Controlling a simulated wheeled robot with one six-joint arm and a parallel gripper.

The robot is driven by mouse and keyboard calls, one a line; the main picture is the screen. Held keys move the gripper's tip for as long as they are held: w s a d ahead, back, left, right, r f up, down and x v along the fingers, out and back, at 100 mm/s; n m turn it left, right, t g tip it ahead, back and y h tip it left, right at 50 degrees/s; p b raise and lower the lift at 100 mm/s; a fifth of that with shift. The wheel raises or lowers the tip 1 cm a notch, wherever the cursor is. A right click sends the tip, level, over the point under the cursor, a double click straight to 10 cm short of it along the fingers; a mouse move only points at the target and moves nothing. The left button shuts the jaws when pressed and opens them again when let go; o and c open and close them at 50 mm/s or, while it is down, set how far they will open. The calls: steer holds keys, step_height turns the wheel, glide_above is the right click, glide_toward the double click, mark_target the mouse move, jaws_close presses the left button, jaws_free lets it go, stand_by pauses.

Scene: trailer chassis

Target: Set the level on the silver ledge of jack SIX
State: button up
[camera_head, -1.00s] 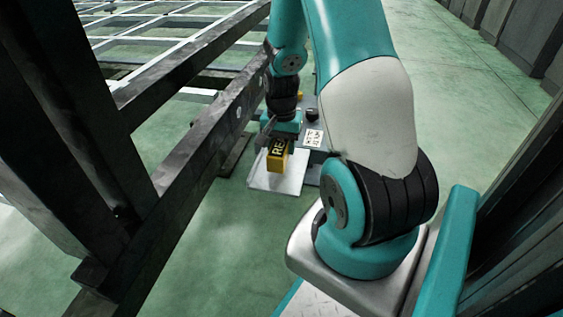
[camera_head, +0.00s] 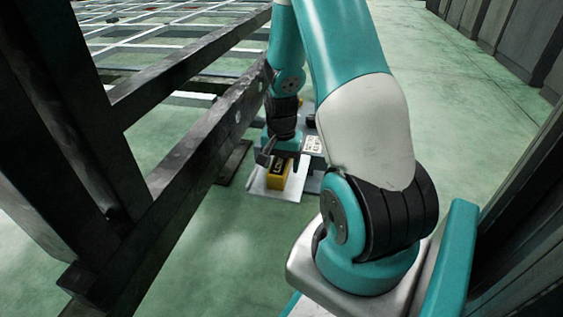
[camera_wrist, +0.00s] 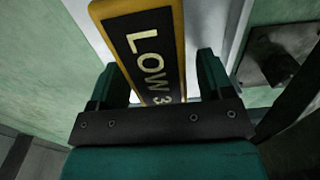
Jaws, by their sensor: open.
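The level is a yellow block with a black lettered face (camera_head: 277,180). It stands on the pale silver ledge (camera_head: 256,188), near its middle. In the wrist view the level (camera_wrist: 150,50) shows the words "LOW 3", partly cut off by my gripper. My gripper (camera_head: 279,158) is open just above and around the near end of the level, one finger on each side. In the wrist view both fingers of my gripper (camera_wrist: 162,78) stand apart with the level between them. The ledge (camera_wrist: 205,25) shows pale behind the level. No jack number is readable.
A dark steel chassis beam (camera_head: 205,140) runs close along the left of my gripper. A white label plate (camera_head: 313,144) and dark jack parts sit right behind the ledge. Green floor (camera_head: 230,250) is clear in front. Dark panels (camera_head: 510,45) line the far right.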

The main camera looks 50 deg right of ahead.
step_height(320, 180, up, 12)
steer(key=p, duration=0.8)
steer(key=shift+r, duration=0.2)
